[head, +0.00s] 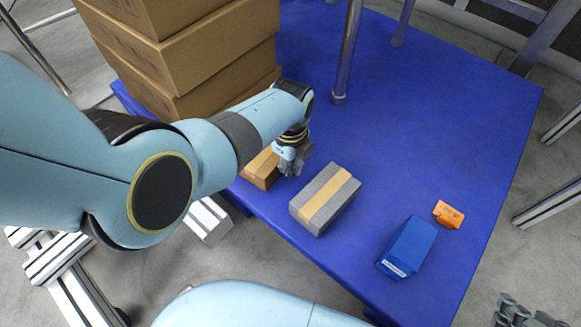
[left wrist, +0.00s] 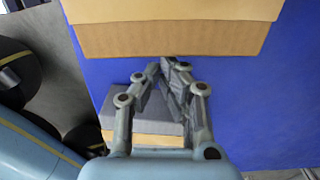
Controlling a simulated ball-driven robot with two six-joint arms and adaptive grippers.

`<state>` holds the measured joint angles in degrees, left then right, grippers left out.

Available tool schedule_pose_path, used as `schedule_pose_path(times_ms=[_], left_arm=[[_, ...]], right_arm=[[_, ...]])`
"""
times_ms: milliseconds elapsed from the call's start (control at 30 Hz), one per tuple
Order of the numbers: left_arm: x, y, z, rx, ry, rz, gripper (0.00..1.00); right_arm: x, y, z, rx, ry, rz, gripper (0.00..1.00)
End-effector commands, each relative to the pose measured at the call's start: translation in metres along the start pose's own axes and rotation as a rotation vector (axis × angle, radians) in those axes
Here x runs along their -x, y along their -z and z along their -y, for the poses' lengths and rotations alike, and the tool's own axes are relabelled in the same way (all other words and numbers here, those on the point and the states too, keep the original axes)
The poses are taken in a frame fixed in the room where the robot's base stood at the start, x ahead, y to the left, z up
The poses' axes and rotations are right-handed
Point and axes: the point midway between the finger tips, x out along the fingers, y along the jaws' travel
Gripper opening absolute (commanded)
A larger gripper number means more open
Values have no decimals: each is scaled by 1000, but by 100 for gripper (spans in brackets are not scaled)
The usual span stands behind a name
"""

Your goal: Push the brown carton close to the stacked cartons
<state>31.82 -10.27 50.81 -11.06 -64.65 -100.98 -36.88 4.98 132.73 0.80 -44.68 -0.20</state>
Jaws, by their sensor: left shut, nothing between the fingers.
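The brown carton (head: 262,168) lies near the table's front edge, partly hidden behind my left arm and gripper. The stacked cartons (head: 190,55) stand tall at the upper left, beyond it. My left gripper (head: 291,168) is shut and empty, pointing down at the brown carton's right side; I cannot tell if they touch. In the left wrist view, its closed fingers (left wrist: 166,66) stand just below a brown cardboard surface (left wrist: 175,40); which carton that is I cannot tell. My right gripper (head: 522,312) shows partly at the lower right corner, its opening unclear.
A grey carton with a tan stripe (head: 325,199) lies right of my left gripper. A blue box (head: 408,247) and an orange item (head: 448,214) lie further right. A metal post (head: 347,50) stands at the back. The blue table (head: 440,120) is clear at the right back.

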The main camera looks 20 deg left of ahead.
Motion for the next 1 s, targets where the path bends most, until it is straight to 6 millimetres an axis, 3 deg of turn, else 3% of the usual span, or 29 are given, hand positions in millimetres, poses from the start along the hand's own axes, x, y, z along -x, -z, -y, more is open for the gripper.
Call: schedule_pose_path(times_ms=[433,800,1000], left_arm=[[-1,-3,0,0,1,2,0],[-1,-77,0,1,-1,4,0],[-1,-88,0,0,1,1,0]], right_arm=[[-1,0,0,0,-1,-9,40],[13,4,0,0,4,79,40],[13,3,0,0,4,80,40]])
